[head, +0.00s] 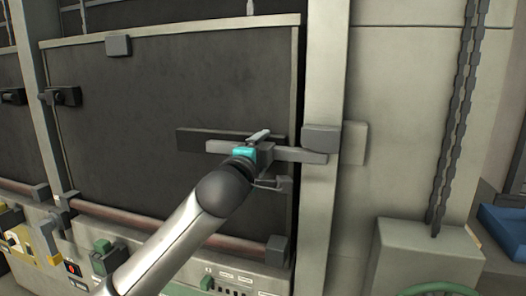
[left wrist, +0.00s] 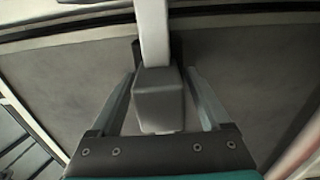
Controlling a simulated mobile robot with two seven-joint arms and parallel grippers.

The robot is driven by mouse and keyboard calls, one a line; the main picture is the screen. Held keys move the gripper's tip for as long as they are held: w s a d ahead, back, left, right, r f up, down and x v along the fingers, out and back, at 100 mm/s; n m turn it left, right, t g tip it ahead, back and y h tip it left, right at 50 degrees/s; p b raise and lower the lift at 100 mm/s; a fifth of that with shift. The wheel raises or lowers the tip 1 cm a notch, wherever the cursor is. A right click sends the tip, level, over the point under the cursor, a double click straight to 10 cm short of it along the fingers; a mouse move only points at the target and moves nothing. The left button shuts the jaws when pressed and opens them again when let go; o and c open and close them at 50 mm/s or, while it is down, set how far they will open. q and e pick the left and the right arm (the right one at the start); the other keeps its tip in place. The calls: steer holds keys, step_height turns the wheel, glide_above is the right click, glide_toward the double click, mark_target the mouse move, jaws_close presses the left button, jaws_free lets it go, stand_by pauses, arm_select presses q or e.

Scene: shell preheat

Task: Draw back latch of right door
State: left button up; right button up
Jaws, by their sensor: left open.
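The right door (head: 150,105) is a large dark panel in a pale frame, and it looks shut. Its latch bar (head: 303,155) lies level across the door's right edge. The bar's right end overlaps the pale post, just below a grey block (head: 322,138). My left gripper (head: 264,158) is at the latch, and its wrist hides part of the bar. In the left wrist view, the open fingers (left wrist: 161,78) stand on either side of a grey latch handle (left wrist: 160,100). Gaps show between the fingers and the handle. My right gripper is not in view.
A dark plate (head: 200,140) sits on the door behind the latch. A reddish rail (head: 130,218) runs along the door's lower edge. Controls (head: 103,256) line the panel below. Chains (head: 455,110) hang at the right above a grey box (head: 425,245).

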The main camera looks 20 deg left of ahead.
arm_select(q)
steer(key=shift+c, duration=0.3)
jaws_close()
stand_by(0.4)
stand_by(0.7)
